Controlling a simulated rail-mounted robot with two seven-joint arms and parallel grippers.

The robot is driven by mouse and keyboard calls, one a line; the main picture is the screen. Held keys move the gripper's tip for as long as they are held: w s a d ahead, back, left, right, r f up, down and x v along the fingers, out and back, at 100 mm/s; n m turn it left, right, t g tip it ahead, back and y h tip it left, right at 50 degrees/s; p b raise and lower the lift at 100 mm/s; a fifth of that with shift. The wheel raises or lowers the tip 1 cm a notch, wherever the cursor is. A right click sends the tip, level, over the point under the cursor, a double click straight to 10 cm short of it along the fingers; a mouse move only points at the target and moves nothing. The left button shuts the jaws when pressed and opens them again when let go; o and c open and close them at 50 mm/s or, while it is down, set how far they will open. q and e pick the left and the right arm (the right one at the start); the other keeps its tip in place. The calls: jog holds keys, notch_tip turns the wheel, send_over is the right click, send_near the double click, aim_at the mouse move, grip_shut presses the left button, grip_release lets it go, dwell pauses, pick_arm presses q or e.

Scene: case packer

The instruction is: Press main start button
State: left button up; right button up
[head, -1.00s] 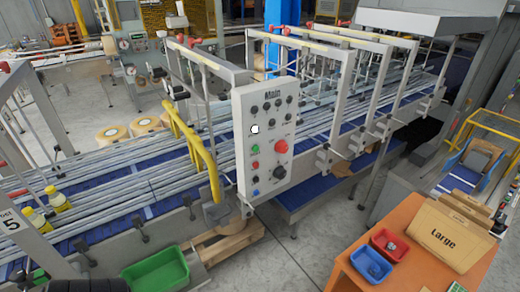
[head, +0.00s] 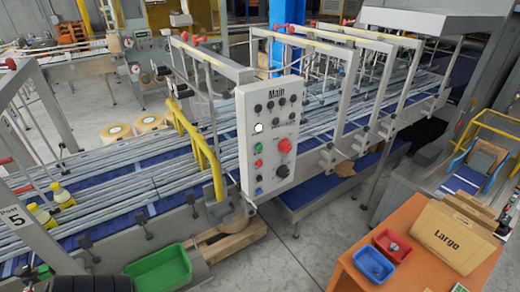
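The main control panel (head: 270,105) is a light grey upright box labelled "Main", in the middle of the head view beside the conveyor. It has rows of dark round buttons near the top and a white button (head: 258,127) at the left. Below are a green button (head: 258,148), a small red button (head: 259,163), a large red knob (head: 284,145), a black knob (head: 282,171) and a blue button (head: 259,190). The button labels are too small to read. Neither of my grippers is in view.
A yellow rail (head: 197,142) stands just left of the panel. The conveyor (head: 130,190) runs behind it. A green bin (head: 158,271) sits below left. An orange table (head: 405,222) with red and blue bins and "Large" cartons is at right. Floor shows between.

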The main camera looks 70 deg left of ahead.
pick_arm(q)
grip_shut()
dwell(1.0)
